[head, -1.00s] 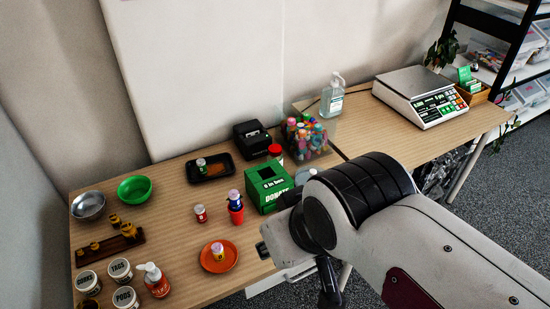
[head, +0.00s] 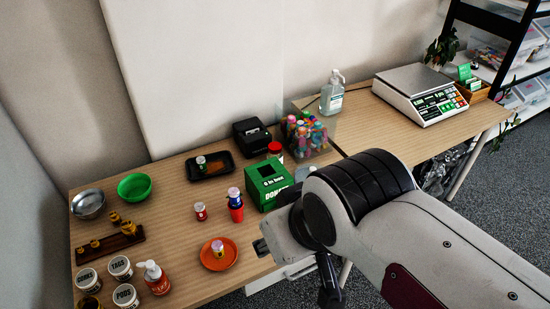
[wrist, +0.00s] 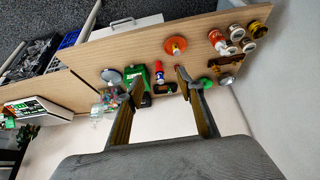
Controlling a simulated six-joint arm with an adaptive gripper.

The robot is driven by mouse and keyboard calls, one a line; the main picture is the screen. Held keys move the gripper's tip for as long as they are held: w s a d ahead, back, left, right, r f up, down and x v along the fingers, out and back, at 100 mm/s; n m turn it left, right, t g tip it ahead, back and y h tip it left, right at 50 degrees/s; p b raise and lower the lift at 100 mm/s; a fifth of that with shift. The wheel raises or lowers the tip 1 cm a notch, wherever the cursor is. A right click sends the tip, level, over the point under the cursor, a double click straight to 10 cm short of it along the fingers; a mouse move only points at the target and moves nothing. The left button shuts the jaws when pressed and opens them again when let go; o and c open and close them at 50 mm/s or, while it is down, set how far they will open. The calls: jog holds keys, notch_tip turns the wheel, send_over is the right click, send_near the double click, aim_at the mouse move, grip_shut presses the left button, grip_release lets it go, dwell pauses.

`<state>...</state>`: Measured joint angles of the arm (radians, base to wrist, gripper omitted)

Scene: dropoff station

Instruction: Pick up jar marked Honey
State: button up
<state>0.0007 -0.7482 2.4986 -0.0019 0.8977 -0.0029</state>
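I cannot read the word Honey on any jar. A small jar with a pale lid (head: 218,247) sits on an orange plate (head: 232,260). Another small jar with a red label (head: 200,211) stands on the bare table. A jar with a blue and white top (head: 234,194) sits on a red cup (head: 236,212). A jar with a green label (head: 201,163) is on a black tray (head: 222,172). In the wrist view my gripper (wrist: 158,80) is open, with nothing between its fingers, high above the table. In the head view my arm hides most of it.
A green donation box (head: 268,185) stands right of the red cup. Labelled tubs (head: 120,267) and a pump bottle (head: 155,277) crowd the front left. Bowls (head: 134,187) stand at the left.

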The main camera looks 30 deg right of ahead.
jog(key=w+d+r+n+t+h, duration=0.1)
jog(key=w+d+r+n+t, duration=0.15)
jog(key=w+d, duration=0.45)
jog(key=w+d+r+n+t+h, duration=0.1)
jog(key=w+d+r+n+h, duration=0.2)
jog(key=w, duration=0.7)
jog(key=w+d+r+n+t, duration=0.1)
jog(key=w+d+r+n, duration=0.35)
jog(key=w, duration=0.45)
jog(key=w+d+f+n+t+y, duration=0.1)
jog(key=w+d+n+t, duration=0.1)
jog(key=w+d+n, duration=0.55)
jog(key=w+d+n+t, duration=0.2)
jog(key=w+n, duration=0.2)
jog(key=w, duration=0.6)
jog(key=w+d+f+n+y, duration=0.2)
jog(key=w+f+n+y, duration=0.1)
jog(key=f+n, duration=0.35)
jog(key=w+d+f+n+y, duration=0.2)
jog(key=w+f+n+y, duration=0.1)
jog(key=f+n, duration=0.4)
jog(key=shift+s+d+f+n+g+y, duration=0.65)
jog(key=shift+s+f+n, duration=0.7)
jog(key=shift+f, duration=2.05)
jog(key=shift+s+d+f+n+g+y, duration=0.4)
jog(key=shift+s+f+n+y, duration=0.7)
jog(key=shift+f, duration=2.35)
jog(key=shift+s+d+f+n+g+y, duration=0.55)
jog(key=shift+s+f+n, duration=0.95)
jog(key=shift+f, duration=1.9)
